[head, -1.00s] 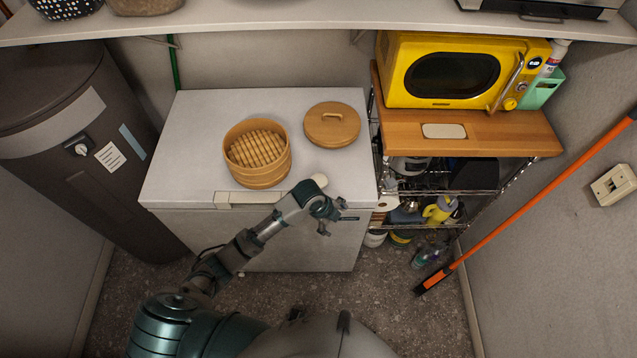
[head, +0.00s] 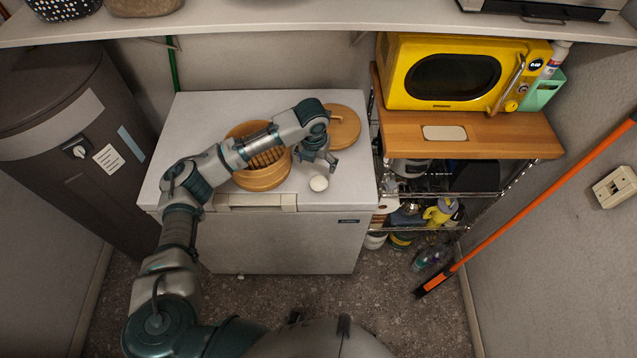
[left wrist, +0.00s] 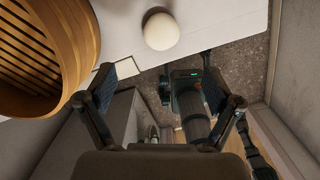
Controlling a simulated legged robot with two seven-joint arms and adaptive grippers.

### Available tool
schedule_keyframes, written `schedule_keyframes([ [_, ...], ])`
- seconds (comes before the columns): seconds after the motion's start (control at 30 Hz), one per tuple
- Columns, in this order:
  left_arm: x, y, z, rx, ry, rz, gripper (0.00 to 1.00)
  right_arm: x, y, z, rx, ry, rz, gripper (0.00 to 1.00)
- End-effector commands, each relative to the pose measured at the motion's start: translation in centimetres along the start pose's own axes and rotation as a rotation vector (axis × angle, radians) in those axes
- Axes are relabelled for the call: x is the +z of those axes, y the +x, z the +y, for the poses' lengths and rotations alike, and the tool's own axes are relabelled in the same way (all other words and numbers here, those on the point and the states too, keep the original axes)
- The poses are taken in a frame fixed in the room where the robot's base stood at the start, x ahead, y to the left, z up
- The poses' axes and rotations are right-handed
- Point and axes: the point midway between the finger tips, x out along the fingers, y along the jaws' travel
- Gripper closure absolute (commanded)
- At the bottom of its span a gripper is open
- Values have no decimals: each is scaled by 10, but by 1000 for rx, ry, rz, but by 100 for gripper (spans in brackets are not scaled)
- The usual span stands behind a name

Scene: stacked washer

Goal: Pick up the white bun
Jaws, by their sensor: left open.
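The white bun (head: 318,183) sits on the white freezer top (head: 195,130), close to its front edge. It also shows in the left wrist view (left wrist: 161,31), beyond the fingertips and between them from side to side. My left gripper (head: 318,165) is above the freezer top, just behind the bun in the head view. Its fingers are apart and empty in the left wrist view (left wrist: 160,88), and they do not touch the bun.
The round bamboo steamer (head: 262,178) stands left of the bun, partly hidden by my left arm. Its lid (head: 345,128) lies behind my gripper. A wire shelf with a yellow microwave (head: 455,75) stands to the right. The freezer's front right top is clear.

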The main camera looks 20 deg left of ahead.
Motion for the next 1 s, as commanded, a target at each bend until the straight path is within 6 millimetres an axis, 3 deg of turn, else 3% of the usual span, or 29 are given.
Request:
schedule_keyframes([
  [0.1,-1,29,0,0,0,3,9,0,0,0,0,0,0,60],
  [0.3,0,62,-1,-1,-1,-1,9,0,0,0,0,0,-1,60],
  [0.47,0,73,-1,-1,0,0,9,1,0,1,1,-1,-1,60],
  [0.8,0,119,-1,-1,0,-1,9,1,-2,2,3,-1,-1,60],
  [1.0,0,122,0,-1,0,-3,9,1,-2,2,3,-1,-1,60],
])
